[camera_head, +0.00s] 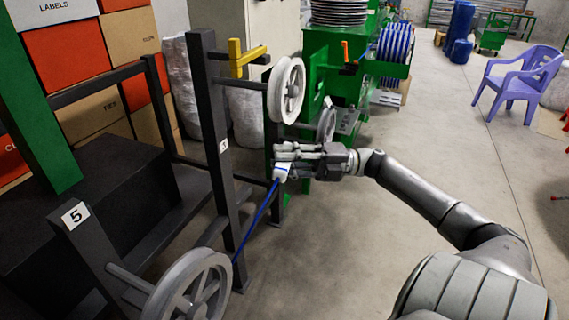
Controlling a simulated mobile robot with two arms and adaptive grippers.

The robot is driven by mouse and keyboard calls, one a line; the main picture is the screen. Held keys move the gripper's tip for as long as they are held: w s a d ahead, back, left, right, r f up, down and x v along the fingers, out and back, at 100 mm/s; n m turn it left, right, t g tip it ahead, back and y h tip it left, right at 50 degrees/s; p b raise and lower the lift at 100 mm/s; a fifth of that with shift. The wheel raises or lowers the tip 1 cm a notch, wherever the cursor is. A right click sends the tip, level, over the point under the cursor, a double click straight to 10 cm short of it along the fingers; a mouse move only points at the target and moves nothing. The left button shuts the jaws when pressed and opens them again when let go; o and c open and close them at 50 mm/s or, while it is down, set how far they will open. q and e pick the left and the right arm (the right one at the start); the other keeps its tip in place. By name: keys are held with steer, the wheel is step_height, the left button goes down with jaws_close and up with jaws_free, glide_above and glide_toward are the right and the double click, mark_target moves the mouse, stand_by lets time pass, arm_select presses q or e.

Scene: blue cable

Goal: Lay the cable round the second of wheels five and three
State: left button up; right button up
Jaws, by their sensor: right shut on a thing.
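My right gripper (281,158) is shut on a white end piece (281,173) of the blue cable (258,220), to the right of the dark post. The cable runs from it down and left in a straight line to the rim of wheel five. Wheel five (192,290) is grey, at the bottom left, beside a post labelled 5; its lower part is cut off. My left gripper is not in view.
A dark frame post (212,150) stands left of the gripper, with a yellow bracket (247,58) near its top. A green machine (325,55) stands behind. The floor (440,130) at right is open, with a purple chair (520,75).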

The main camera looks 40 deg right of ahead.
step_height(320, 180, up, 24)
steer(key=p, duration=1.7)
steer(key=shift+w+d+f, duration=0.15)
steer(key=shift+d+f, duration=0.05)
steer(key=shift+d, duration=0.25)
steer(key=d+b, duration=0.1)
steer(key=w+d+b, duration=0.1)
steer(key=d+b, duration=0.1)
steer(key=shift+w+d, duration=0.25)
steer(key=shift+a, duration=0.1)
